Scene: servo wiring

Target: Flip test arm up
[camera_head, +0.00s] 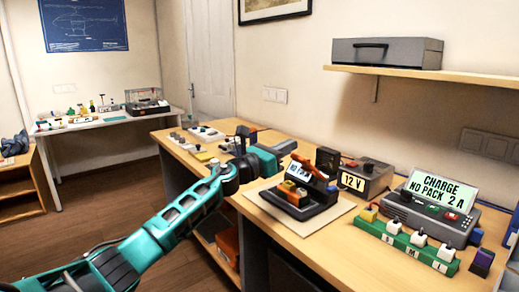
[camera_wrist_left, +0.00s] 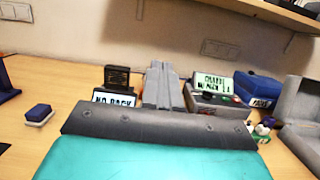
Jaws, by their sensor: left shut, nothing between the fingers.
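A dark tester (camera_head: 310,203) with a small "NO PACK" display stands on a pale board (camera_head: 318,226) on the wooden workbench. An orange-brown bar (camera_head: 309,167), which may be the test arm, slants across its top. My left gripper (camera_head: 291,145) is just behind and left of the tester in the head view, apart from the bar as far as I can tell. In the left wrist view its grey fingers (camera_wrist_left: 160,77) are together and empty. The "NO PACK" display (camera_wrist_left: 114,98) shows left of them, its lower part hidden by my gripper body. My right gripper is not in view.
A 12 V supply (camera_head: 365,179) and a charger (camera_head: 431,214) reading "CHARGE NO PACK 2 A" stand right of the tester. A green strip (camera_head: 406,240) with white plugs lies in front. A shelf (camera_head: 450,77) with a grey case hangs above.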

